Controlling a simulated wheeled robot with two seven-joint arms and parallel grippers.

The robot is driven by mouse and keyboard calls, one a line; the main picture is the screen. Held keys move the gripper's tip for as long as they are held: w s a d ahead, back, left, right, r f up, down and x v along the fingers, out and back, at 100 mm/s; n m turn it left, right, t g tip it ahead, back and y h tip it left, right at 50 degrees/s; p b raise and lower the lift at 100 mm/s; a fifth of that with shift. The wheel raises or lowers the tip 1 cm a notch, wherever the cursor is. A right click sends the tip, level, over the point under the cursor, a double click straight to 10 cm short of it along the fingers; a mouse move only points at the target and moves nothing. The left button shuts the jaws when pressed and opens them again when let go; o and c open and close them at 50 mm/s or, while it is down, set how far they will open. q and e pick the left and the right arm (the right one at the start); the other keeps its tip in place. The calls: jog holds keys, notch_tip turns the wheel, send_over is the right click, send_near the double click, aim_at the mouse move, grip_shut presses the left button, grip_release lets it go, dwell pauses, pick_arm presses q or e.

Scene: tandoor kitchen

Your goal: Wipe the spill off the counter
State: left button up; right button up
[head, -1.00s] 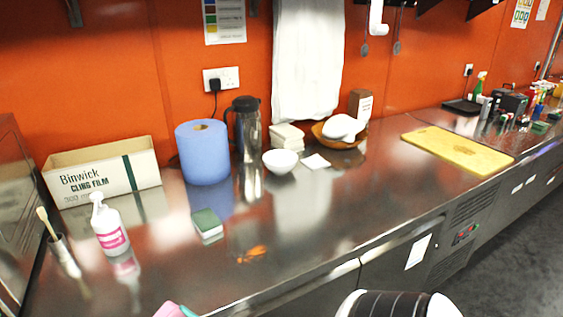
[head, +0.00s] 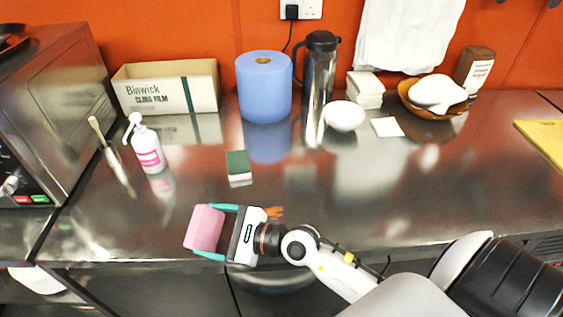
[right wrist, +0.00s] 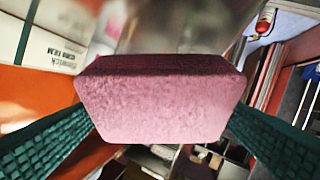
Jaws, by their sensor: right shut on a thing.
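The spill is an orange patch (head: 274,213) on the steel counter (head: 330,195), partly hidden behind my right wrist in the head view. My right gripper (head: 210,232) has teal fingers shut on a pink sponge (head: 203,228). The sponge is near the counter's front edge, to the left of the spill. The right wrist view shows the pink sponge (right wrist: 160,105) between the two green fingers. I cannot tell whether the sponge touches the counter. My left gripper is not in view.
A green-and-white sponge (head: 239,168) lies behind the pink one. A cling film box (head: 165,88), blue roll (head: 264,88), flask (head: 318,80) and white bowl (head: 344,116) stand along the back.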

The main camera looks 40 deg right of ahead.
jog(key=shift+w+r+n+g, duration=0.1)
jog(key=shift+w+n+g, duration=0.2)
jog(key=shift+g, duration=0.3)
jog(key=shift+w+r+n+g, duration=0.15)
jog(key=shift+n+g, duration=0.15)
jog(key=shift+g, duration=0.3)
jog(key=g, duration=0.1)
jog(key=n+g+p, duration=0.1)
jog(key=d+g, duration=0.1)
jog(key=shift+w+p, duration=0.25)
jog(key=shift+p, duration=0.05)
jog(key=d+n+g+h, duration=0.1)
jog(key=d+r+n+g+p, duration=0.1)
jog(key=d+g, duration=0.1)
jog(key=d+r+g+h+p, duration=0.1)
jog(key=d, duration=0.1)
jog(key=shift+w+d+n+g+h, duration=0.1)
jog(key=shift+w+n+g+h, duration=0.2)
jog(key=shift+n, duration=0.1)
jog(key=s+d+r+n+g+h+p, duration=0.1)
jog(key=d+r, duration=0.2)
jog(key=d, duration=0.3)
jog(key=s+d+r+g+h+p, duration=0.1)
jog(key=d+r+h+p, duration=0.15)
jog(key=d, duration=0.25)
jog(key=shift+y, duration=0.25)
jog(key=f+b, duration=0.3)
jog(key=f, duration=0.1)
jog(key=shift+d+f, duration=0.1)
jog(key=shift+d, duration=0.15)
